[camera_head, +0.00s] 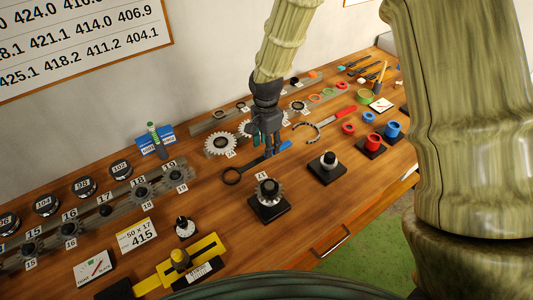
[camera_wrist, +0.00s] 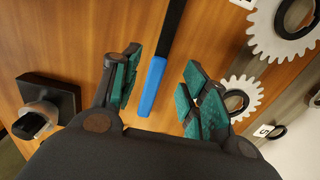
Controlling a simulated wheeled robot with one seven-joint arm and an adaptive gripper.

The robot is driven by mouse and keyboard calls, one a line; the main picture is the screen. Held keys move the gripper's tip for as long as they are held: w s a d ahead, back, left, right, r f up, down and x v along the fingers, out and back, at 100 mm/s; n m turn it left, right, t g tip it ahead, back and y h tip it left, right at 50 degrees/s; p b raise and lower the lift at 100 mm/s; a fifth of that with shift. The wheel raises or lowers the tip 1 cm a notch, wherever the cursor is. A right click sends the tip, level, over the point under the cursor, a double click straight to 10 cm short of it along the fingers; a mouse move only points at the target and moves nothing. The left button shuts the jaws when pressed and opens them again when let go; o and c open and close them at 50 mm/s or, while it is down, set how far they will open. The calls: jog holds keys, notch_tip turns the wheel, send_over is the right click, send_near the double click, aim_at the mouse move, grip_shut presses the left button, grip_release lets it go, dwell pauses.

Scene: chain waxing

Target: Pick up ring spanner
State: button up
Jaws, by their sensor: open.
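The ring spanner (camera_head: 232,175) lies on the wooden bench, with a dark ring at its left end and a blue grip toward the right. My gripper (camera_head: 267,148) points down over its handle and hides part of it. In the wrist view the blue grip (camera_wrist: 152,88) and black shaft show between the two spread green-padded fingers of my gripper (camera_wrist: 158,75). The gripper is open and I see no finger closed on the spanner. The ring end is outside the wrist view.
A pale toothed sprocket (camera_head: 220,144) lies just behind the spanner. A dark gear on a black block (camera_head: 268,208) stands in front, and another black block (camera_head: 327,168) is to the right. A red-handled chain tool (camera_head: 338,115) lies right of my gripper.

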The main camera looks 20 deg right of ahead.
aim_at(258, 160)
jog(key=shift+d+f+p, duration=0.1)
jog(key=shift+f+p, duration=0.45)
jog(key=shift+f, duration=1.1)
grip_shut()
